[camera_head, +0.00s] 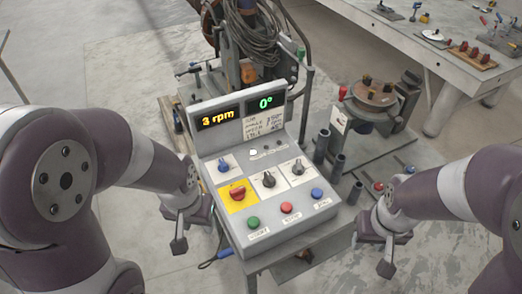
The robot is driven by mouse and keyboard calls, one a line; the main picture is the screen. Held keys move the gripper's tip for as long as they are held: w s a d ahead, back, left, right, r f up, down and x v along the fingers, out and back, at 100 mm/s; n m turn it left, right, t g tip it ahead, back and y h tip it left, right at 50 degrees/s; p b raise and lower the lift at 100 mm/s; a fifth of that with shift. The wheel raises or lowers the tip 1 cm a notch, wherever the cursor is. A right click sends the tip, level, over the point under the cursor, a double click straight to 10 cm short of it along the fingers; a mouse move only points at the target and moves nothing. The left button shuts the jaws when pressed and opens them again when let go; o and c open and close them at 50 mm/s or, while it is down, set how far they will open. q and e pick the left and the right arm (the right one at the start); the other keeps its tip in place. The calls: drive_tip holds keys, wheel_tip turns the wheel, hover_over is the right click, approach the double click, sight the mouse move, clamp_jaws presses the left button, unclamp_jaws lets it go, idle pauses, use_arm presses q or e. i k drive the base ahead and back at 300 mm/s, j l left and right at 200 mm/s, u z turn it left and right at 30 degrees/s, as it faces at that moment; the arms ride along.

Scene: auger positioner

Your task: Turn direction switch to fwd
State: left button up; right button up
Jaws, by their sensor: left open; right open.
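The control box (230,240) stands in the middle with a sloped panel. Two black rotary switches sit on white plates, a nearer one (269,180) and a farther one (298,168). The labels are too small to read, so I cannot tell which is the direction switch or where it points. A red knob (238,193) on a yellow plate and a blue knob (223,165) are left of them. My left gripper (190,230) is open and empty beside the box's left side. My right gripper (372,250) is open and empty, right of the box and apart from it.
The displays (240,112) read "3 rpm" and "0°". Green (253,222), red (286,207) and blue (317,193) buttons line the panel's front. A round chuck-like fixture (375,94) stands behind right. A workbench (400,30) with tools is at the back right.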

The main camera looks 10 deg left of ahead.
sight(269, 181)
drive_tip(key=l+z, duration=0.1)
drive_tip(key=z, duration=0.15)
drive_tip(key=i+l+z, duration=0.1)
drive_tip(key=z, duration=0.15)
drive_tip(key=i+l+u, duration=0.1)
drive_tip(key=i+l, duration=0.25)
drive_tip(key=i, duration=0.15)
drive_tip(key=i+l+u, duration=0.1)
drive_tip(key=u, duration=0.4)
drive_tip(key=i, duration=0.1)
